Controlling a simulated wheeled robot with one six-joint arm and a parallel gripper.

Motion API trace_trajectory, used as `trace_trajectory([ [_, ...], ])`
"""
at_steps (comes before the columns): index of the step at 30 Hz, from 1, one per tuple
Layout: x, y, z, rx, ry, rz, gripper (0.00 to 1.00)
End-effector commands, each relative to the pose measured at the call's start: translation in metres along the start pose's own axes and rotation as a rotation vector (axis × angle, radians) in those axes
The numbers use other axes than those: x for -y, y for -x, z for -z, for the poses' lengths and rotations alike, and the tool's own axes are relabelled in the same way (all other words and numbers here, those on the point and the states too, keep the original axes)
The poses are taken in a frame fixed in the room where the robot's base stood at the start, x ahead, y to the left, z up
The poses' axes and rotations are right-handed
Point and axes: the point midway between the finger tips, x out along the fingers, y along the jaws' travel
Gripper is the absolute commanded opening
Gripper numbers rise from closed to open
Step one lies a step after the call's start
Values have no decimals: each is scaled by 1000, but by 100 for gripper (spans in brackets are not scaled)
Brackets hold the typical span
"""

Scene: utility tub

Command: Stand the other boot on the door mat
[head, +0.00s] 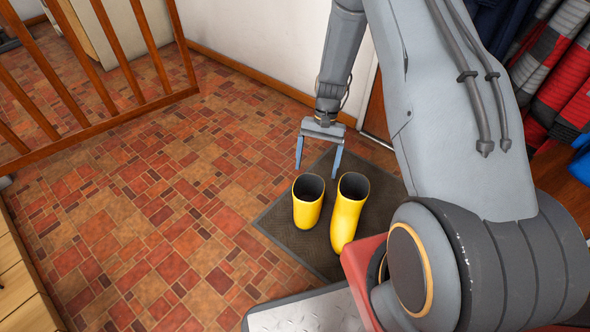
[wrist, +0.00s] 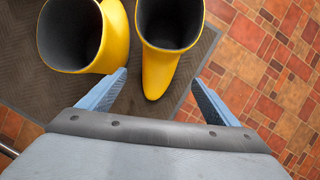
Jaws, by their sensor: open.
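Two yellow boots with dark linings stand upright on the dark door mat (head: 293,239). In the head view, the left boot (head: 307,211) is near the mat's left side and the right boot (head: 345,218) is beside it, its toe towards the camera. My gripper (head: 317,170) is open and empty, just beyond the left boot. In the wrist view my gripper (wrist: 158,79) has the toe of that boot (wrist: 160,68) showing between its fingers, with no visible grip. The other boot (wrist: 104,40) is to the left there, also on the mat (wrist: 30,95).
A wooden railing (head: 90,128) stands at the left on the tiled floor (head: 150,220). A white wall (head: 262,45) is behind my gripper. Striped garments (head: 560,70) hang at the right. A metal-topped surface (head: 305,314) is near the mat's front. Floor left of the mat is clear.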

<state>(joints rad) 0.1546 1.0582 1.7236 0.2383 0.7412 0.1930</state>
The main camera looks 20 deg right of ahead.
Motion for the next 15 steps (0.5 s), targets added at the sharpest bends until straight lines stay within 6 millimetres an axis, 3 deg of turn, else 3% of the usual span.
trace_trajectory([
  [5,7,9,-5,-8,20,-4,84],
  [8,25,30,-22,-29,74,-13,84],
  [11,51,60,-52,-58,160,-28,84],
  [15,85,102,-109,-103,298,-50,84],
])
